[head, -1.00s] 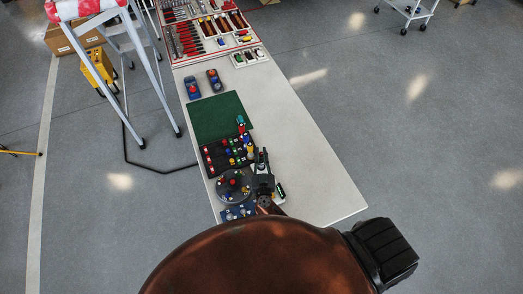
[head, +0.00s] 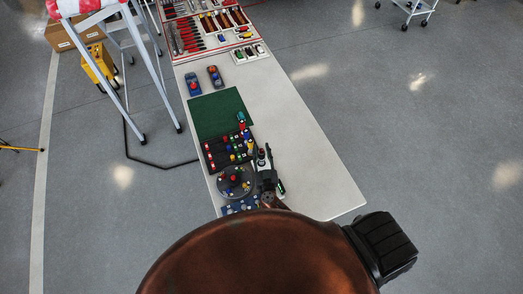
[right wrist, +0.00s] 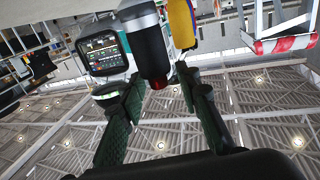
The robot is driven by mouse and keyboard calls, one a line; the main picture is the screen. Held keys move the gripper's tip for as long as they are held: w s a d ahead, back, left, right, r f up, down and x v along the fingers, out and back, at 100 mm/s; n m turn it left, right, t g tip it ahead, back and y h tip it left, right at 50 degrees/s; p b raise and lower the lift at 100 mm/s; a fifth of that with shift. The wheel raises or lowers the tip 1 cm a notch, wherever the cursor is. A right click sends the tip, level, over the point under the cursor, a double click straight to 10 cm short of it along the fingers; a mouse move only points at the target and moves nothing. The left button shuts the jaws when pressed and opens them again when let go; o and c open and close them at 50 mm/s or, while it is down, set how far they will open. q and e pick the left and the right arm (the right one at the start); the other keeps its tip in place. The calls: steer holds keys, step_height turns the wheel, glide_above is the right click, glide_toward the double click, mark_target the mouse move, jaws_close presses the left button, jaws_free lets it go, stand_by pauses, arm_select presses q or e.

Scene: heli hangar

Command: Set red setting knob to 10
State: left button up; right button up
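My right gripper (head: 264,153) is above the table's near end, next to the round grey tray. In the right wrist view its two dark green fingers (right wrist: 148,86) stand apart, with a gap between them. A black cylinder (right wrist: 152,50) with a pale upper part and a dark red end (right wrist: 156,82) shows at this gap; I cannot tell whether the fingers touch it. A red knob-like piece (head: 232,178) is on the round tray in the head view. No scale or number is readable, so the setting is unclear. My left gripper is not in view.
The white table (head: 305,170) is bare on its right side. A green mat (head: 218,112), a black rack (head: 216,155) of coloured pieces and a round grey tray (head: 249,190) are left of my gripper. A stepladder (head: 145,65) stands left.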

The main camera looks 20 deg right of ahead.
steer(key=v, duration=1.2)
